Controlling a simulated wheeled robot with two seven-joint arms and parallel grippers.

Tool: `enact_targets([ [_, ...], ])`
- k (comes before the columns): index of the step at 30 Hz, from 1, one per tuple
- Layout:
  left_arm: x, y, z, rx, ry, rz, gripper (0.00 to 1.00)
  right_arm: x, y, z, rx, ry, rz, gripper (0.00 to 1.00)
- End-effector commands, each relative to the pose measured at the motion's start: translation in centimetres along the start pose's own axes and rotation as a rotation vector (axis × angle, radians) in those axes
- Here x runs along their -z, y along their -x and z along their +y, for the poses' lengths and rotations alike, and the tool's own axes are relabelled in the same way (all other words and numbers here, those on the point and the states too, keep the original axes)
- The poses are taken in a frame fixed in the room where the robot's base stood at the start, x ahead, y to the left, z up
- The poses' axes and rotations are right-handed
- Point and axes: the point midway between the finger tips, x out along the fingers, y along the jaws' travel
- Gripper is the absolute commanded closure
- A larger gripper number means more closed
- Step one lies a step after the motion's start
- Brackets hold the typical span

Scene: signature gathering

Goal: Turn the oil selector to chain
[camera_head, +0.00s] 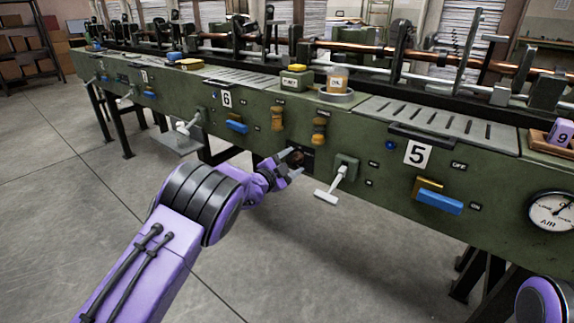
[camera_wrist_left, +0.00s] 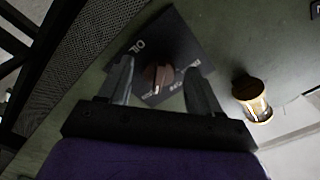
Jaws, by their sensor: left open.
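The oil selector (camera_wrist_left: 158,76) is a small brown knob on a dark plate marked OIL, seen in the left wrist view. In the head view the knob (camera_head: 297,157) sits low on the green machine front, partly hidden by my left gripper. My left gripper (camera_head: 293,164) is open, its two fingers on either side of the knob. In the left wrist view the gripper (camera_wrist_left: 163,88) has one finger left and one right of the knob; I cannot tell whether they touch it. The smaller lettering on the plate is too blurred to read.
An orange-brown knob (camera_head: 319,131) stands just above the selector, and it shows beside the right finger in the wrist view (camera_wrist_left: 252,98). A white T-handle (camera_head: 335,187) is close on the right. A blue handle (camera_head: 439,202) lies farther right. The floor in front is clear.

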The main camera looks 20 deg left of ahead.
Motion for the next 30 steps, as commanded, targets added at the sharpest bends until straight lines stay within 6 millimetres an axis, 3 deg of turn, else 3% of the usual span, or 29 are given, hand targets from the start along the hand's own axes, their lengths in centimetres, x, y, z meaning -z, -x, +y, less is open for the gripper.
enact_targets([
  [15, -0.1, 9.6, -0.1, 0.0, -0.001, -0.002, 0.36, 0.2, 0.5, 0.0, 0.0, 0.0, 0.0, 1.0],
  [30, -0.1, 10.3, -0.1, 0.001, -0.001, -0.001, 0.36, 0.2, 0.5, 0.0, 0.0, 0.0, 0.0, 1.0],
])
